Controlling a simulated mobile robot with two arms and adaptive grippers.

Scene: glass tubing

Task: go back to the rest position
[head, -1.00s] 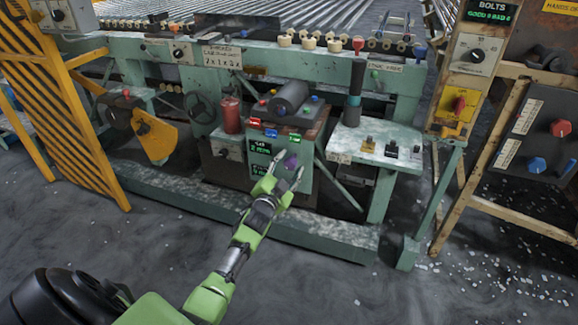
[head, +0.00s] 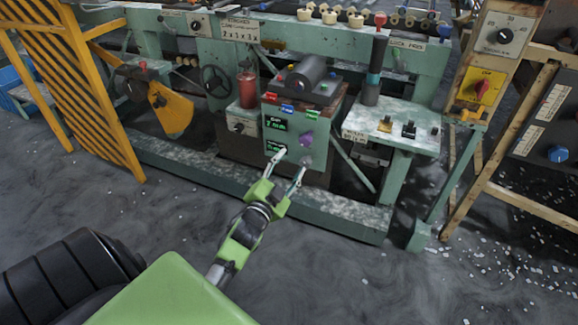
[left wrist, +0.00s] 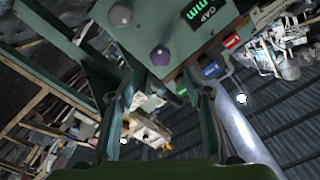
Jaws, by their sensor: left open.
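My left gripper (head: 287,178) is open and empty in front of the green control box (head: 318,153). In the left wrist view its two fingers (left wrist: 165,95) stand apart with nothing between them. The box carries a purple knob (head: 305,139), a grey knob below it, and small displays with green text. The purple knob also shows in the left wrist view (left wrist: 160,55), above the fingers and apart from them. My right gripper is not in view.
A yellow striped guard (head: 75,90) stands at the left. A white side shelf (head: 392,131) with small switches is right of the box. A green floor beam (head: 345,212) runs along the machine's foot. The grey floor (head: 380,285) in front is clear apart from scattered chips.

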